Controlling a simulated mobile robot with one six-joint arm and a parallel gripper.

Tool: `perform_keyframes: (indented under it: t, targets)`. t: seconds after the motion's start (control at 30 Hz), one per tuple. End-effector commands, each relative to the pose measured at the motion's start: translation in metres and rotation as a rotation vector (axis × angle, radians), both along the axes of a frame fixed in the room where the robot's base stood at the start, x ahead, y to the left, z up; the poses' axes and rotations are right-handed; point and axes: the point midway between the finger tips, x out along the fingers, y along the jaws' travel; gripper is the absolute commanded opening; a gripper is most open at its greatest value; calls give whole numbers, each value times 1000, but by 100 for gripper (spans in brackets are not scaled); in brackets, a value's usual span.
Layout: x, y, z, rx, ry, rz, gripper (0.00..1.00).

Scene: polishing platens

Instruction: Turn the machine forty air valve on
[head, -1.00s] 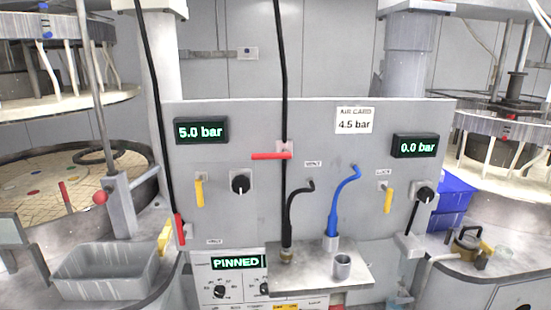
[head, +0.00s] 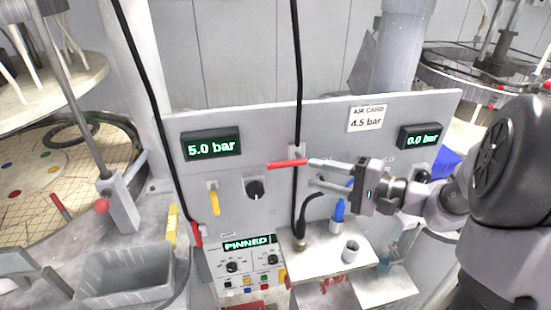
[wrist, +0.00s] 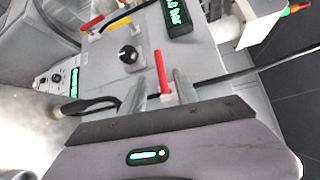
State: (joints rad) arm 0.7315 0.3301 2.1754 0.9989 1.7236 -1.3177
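A red valve lever (head: 287,165) lies horizontal across the middle of the grey panel, at the black vertical hose. My gripper (head: 314,173) is at the lever's right end, with its two fingers apart and pointing left. In the wrist view, the red lever (wrist: 162,72) shows just beyond and between the tips of my open gripper (wrist: 162,88). I cannot tell whether a finger touches it. Two yellow levers belong to the panel; the left one (head: 215,202) points down and the right one is hidden behind my arm. The labels are too small to read.
The left display (head: 212,147) reads 5.0 bar, the right display (head: 420,137) 0.0 bar. An air card (head: 367,118) reads 4.5 bar. A black knob (head: 255,189) is left of my gripper. A metal shelf (head: 322,262) with hose ends juts out below. A grey bin (head: 125,278) stands at left.

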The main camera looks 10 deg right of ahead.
Motion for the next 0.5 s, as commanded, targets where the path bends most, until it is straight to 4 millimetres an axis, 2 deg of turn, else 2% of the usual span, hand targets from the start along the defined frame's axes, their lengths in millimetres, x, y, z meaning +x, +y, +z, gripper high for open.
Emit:
perform_keyframes:
  t: [0.1, 0.3, 0.5]
  targets:
    - [21, 24, -4, 0, 2, 6, 37]
    - [52, 57, -10, -1, 4, 5, 37]
    - [69, 72, -14, -1, 3, 2, 37]
